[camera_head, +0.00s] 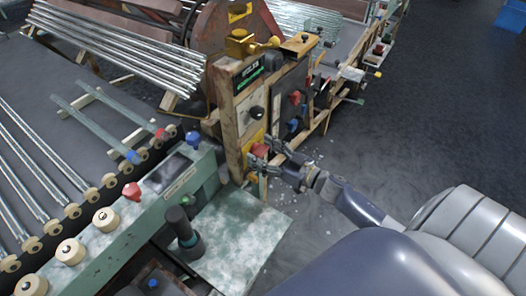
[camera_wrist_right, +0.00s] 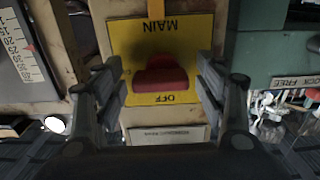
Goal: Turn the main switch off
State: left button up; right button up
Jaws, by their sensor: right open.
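The main switch is a red knob (camera_wrist_right: 162,75) on a yellow plate (camera_wrist_right: 196,28) marked MAIN and OFF, which reads upside down in the right wrist view. In the head view the red knob (camera_head: 260,150) shows low on the wooden panel (camera_head: 231,130). My right gripper (camera_wrist_right: 160,92) is open, with one finger on each side of the knob and visible gaps between fingers and knob. In the head view my right gripper (camera_head: 262,153) is at the yellow plate, partly covering it. I cannot tell the depth of the fingertips exactly. My left gripper is not in view.
A black knob (camera_head: 257,112) sits above the main switch on the same panel. A green console (camera_head: 150,200) with a red button (camera_head: 131,191) and a blue knob (camera_head: 193,139) stands to the left. Floor (camera_head: 430,110) is clear at right.

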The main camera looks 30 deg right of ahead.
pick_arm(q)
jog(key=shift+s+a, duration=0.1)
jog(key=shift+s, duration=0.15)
pick_arm(e)
jog(key=c, duration=1.1)
jog(key=shift+o, duration=0.2)
jog(key=shift+n, duration=0.3)
jog(key=n, duration=0.3)
jog(key=shift+n, duration=0.3)
jog(key=n, duration=0.4)
jog(key=shift+a+n+b, duration=0.1)
jog(key=shift+n+b, duration=0.2)
jog(key=n+b, duration=0.1)
jog(key=n, duration=0.3)
jog(key=shift+s+n, duration=0.1)
jog(key=shift+n, duration=0.2)
pick_arm(q)
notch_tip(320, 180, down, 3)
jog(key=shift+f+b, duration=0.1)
jog(key=shift+b, duration=0.7)
pick_arm(e)
jog(key=n, duration=0.4)
jog(key=shift+a+r+n, duration=0.1)
jog(key=shift+n, duration=0.2)
jog(key=o, duration=1.1)
jog(key=shift+c, duration=0.2)
